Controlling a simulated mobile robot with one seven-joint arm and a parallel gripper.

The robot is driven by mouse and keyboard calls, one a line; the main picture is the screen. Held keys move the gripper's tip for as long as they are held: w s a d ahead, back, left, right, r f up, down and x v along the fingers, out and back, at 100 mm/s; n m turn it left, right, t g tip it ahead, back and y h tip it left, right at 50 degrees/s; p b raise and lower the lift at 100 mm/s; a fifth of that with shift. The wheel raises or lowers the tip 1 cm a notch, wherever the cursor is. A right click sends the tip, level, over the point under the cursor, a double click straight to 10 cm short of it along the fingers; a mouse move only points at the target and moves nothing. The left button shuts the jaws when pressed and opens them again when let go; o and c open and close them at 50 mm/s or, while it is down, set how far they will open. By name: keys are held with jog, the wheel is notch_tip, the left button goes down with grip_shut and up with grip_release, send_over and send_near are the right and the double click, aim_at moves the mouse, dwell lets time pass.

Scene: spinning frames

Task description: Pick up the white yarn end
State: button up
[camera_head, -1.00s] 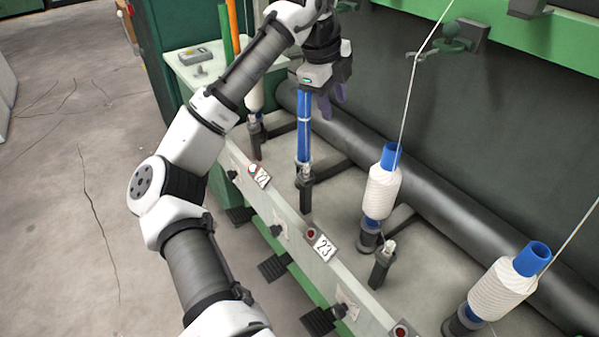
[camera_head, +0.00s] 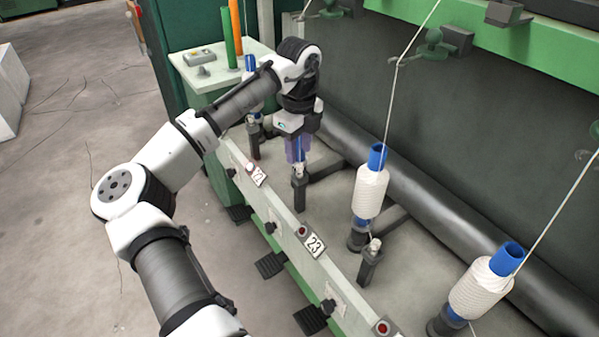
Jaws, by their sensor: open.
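My gripper (camera_head: 299,152) points down at the spindle row, its purple fingers open. A blue tube (camera_head: 298,146) without white yarn on it shows between the fingers; I cannot tell whether they touch it. Just below the fingertips, a dark post (camera_head: 299,195) stands on the rail with a small whitish tip (camera_head: 299,170). I cannot tell whether this tip is the white yarn end; no loose end is clear. The upper part of the tube is hidden by my gripper.
White yarn bobbins on blue tubes stand to the right, a nearer one (camera_head: 481,288) and a middle one (camera_head: 370,190), with yarn strands rising from them. A black roller (camera_head: 430,215) runs behind. A green and an orange rod stand on a side table (camera_head: 205,76).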

aim_at(300, 166)
jog(key=shift+w+d+f, duration=0.1)
jog(key=shift+w+f, duration=0.05)
jog(key=shift+f, duration=2.75)
jog(key=c, duration=0.8)
